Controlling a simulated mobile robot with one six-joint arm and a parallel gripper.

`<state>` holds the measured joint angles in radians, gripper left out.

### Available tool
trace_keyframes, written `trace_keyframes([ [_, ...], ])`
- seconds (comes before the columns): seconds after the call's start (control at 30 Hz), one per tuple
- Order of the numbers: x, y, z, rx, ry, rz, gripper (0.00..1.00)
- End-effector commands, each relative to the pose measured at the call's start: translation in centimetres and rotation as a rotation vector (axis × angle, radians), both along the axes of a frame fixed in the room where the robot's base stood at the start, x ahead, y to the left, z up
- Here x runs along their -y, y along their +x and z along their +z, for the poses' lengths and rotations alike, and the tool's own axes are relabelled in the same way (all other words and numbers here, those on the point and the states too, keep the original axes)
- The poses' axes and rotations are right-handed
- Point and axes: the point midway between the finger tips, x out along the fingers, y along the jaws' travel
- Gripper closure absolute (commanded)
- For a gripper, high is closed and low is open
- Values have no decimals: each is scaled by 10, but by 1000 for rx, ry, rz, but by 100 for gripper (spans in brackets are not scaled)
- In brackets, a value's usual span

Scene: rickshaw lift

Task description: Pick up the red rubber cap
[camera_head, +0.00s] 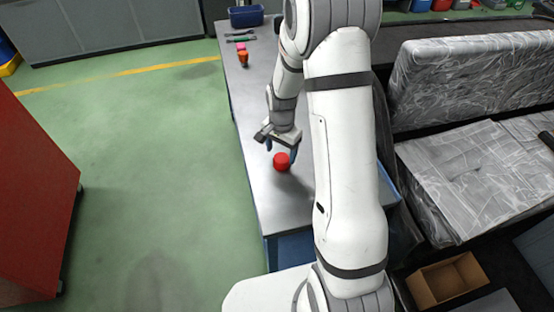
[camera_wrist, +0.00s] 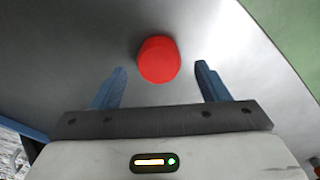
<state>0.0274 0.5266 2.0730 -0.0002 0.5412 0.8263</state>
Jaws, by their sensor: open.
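The red rubber cap (camera_head: 282,161) sits on the grey metal top of the workbench (camera_head: 262,206), near its left edge in the head view. In the wrist view the cap (camera_wrist: 159,59) lies just past the fingertips, roughly centred between them. My gripper (camera_head: 282,149) is open above and close to the cap. Its two blue fingers also show in the wrist view (camera_wrist: 161,68), spread apart with nothing between their pads. The cap's lower edge is hard to make out.
At the bench's far end are a blue bin (camera_head: 246,16), a green tool (camera_head: 240,39), a pink item (camera_head: 241,47) and an orange item (camera_head: 243,59). A plastic-wrapped seat (camera_head: 470,175) stands at right, with an open cardboard box (camera_head: 447,281) below.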

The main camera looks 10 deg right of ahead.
Motion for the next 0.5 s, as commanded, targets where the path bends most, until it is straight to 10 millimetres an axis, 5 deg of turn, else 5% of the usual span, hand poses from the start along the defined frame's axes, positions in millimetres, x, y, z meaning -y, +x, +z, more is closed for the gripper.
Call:
trace_keyframes([
  [0.2, 1, -1, -30, -3, 0, 0, 32],
  [0.5, 2, -1, -38, 0, 0, 0, 32],
])
